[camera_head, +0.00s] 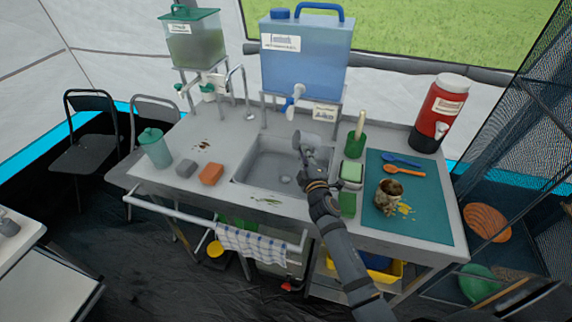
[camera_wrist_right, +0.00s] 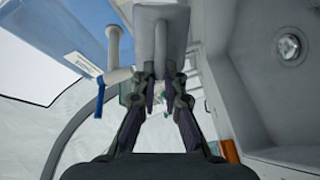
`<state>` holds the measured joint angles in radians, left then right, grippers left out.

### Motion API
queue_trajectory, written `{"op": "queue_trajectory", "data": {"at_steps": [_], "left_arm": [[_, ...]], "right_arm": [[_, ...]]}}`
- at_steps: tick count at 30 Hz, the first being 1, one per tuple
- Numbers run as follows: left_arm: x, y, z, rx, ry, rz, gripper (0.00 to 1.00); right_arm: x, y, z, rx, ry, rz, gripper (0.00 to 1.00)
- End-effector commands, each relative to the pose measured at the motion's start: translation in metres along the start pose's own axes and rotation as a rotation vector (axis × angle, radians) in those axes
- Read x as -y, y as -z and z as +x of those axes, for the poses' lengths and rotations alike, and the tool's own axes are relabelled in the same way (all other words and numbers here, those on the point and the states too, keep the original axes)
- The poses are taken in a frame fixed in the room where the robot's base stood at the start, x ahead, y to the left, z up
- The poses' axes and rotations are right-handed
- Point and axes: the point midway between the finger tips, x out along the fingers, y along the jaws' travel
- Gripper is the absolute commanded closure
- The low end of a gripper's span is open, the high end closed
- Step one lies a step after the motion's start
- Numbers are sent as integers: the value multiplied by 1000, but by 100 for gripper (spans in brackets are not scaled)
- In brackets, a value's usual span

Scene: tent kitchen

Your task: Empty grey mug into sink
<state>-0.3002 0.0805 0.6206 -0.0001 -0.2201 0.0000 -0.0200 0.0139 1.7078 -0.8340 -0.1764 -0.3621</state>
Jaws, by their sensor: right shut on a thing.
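The grey mug (camera_head: 305,139) is held over the right part of the sink basin (camera_head: 262,165). It looks tipped onto its side, with its opening turned away from my head camera, so I cannot see what is inside. My right gripper (camera_head: 309,168) is shut on the mug, reaching in from the front. In the right wrist view, the fingers (camera_wrist_right: 160,85) close on a narrow part below the mug's grey body (camera_wrist_right: 161,28). The sink drain (camera_wrist_right: 288,48) shows there at the right. My left gripper is not in view.
A blue water tank (camera_head: 306,58) with a tap stands behind the sink. A green brush holder (camera_head: 354,146) and a sponge (camera_head: 351,172) sit to its right. Beyond them is a teal mat (camera_head: 425,215) with a soiled cup (camera_head: 389,194). An orange sponge (camera_head: 211,174) lies left of the basin.

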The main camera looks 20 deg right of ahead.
Motion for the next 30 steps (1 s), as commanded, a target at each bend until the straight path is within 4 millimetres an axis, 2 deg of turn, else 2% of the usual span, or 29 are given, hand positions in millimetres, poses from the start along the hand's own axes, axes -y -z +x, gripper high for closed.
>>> {"op": "queue_trajectory", "data": {"at_steps": [30], "left_arm": [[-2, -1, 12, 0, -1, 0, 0]], "right_arm": [[24, 10, 0, -2, -4, -227, 100]]}}
